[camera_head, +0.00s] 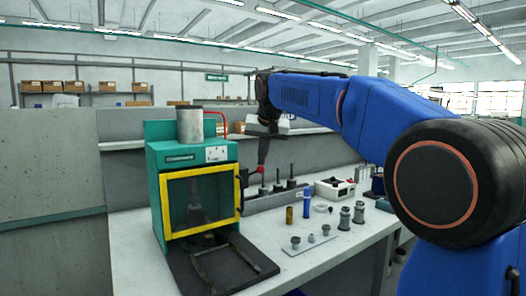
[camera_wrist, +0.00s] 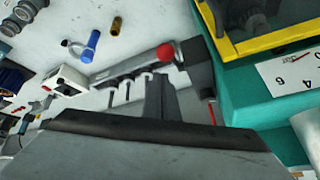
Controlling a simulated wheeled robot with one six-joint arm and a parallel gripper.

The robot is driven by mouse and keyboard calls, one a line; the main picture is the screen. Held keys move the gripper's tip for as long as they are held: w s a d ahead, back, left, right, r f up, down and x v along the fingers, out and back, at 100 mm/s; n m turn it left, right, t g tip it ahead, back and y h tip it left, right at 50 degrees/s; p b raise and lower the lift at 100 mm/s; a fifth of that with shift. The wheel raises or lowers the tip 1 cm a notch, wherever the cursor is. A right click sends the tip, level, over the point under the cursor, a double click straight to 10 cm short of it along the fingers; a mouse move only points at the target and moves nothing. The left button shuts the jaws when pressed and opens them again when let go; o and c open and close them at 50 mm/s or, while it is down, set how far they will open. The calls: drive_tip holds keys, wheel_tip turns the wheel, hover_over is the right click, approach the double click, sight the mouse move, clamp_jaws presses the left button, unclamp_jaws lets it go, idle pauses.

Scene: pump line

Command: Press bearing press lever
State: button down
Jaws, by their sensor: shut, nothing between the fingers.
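The bearing press (camera_head: 160,158) is a green cabinet with a yellow-framed window, and its side shows at the right of the wrist view (camera_wrist: 240,85). A lever with a red ball knob (camera_head: 259,170) sticks out at the press's right side. The knob also shows in the wrist view (camera_wrist: 165,52), near a dark block. My gripper (camera_head: 263,158) is shut and empty, pointing down just above the knob. In the wrist view its fingers (camera_wrist: 158,80) end close to the knob; I cannot tell whether they touch it.
A grey cylinder (camera_head: 190,126) and a red bar (camera_head: 216,117) rise at the press top. Several dark rods (camera_head: 278,181) stand behind the knob. A brass cylinder (camera_head: 289,215), a blue item (camera_head: 306,205), metal parts (camera_head: 345,218) and a white box (camera_head: 334,188) stand on the bench (camera_head: 262,232).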

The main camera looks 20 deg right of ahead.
drive_tip(key=shift+s+a+f, duration=0.15)
drive_tip(key=shift+s+f, duration=0.05)
drive_tip(key=shift+s, duration=0.25)
drive_tip(key=shift+s+a+f, duration=0.1)
drive_tip(key=shift+s+f, duration=0.05)
drive_tip(key=shift+s, duration=0.25)
drive_tip(key=shift+s+f, duration=0.1)
